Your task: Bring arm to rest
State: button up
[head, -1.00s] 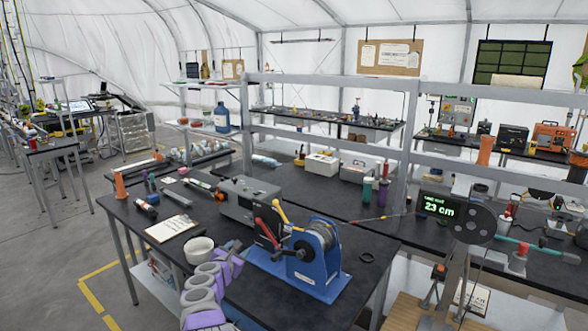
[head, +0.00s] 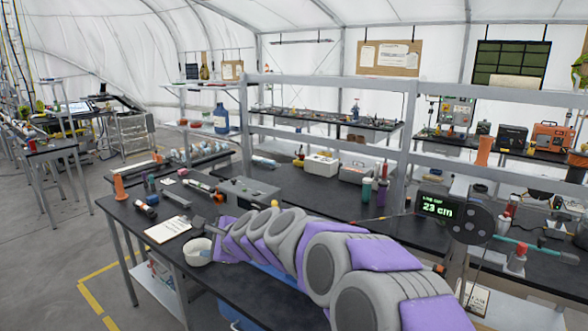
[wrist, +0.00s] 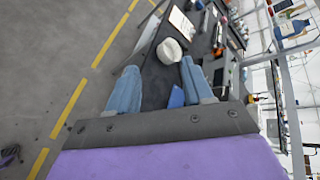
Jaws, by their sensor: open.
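My arm, grey with purple pads, stretches across the black workbench (head: 110,204) in the head view, from the lower right towards the bench's left part. My gripper (wrist: 160,66) shows in the wrist view with its two blue-grey fingers apart and nothing between them. A white round container (head: 197,252) stands on the bench close to the arm's far end. It also shows in the wrist view (wrist: 169,50), just beyond the fingertips. The arm hides most of the blue reel machine; a blue part (wrist: 177,97) shows between the fingers in the wrist view.
A clipboard (head: 168,230) lies near the bench's left edge. A display reading 23 cm (head: 437,208) stands at right. Grey floor with yellow lines (head: 91,298) is open at left.

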jog(key=s+d+f+n+g+h, duration=0.3)
jog(key=s+d, duration=0.8)
jog(key=s, duration=0.4)
jog(key=s+d+f+n+g+h, duration=0.3)
jog(key=s+d+f+n, duration=0.2)
jog(key=s+d, duration=0.7)
jog(key=s+d+f+n+g+h, duration=0.3)
jog(key=s+d+n, duration=0.4)
jog(key=s, duration=1.2)
jog(key=d+f+g, duration=0.1)
jog(key=d, duration=0.3)
jog(key=shift+d, duration=0.2)
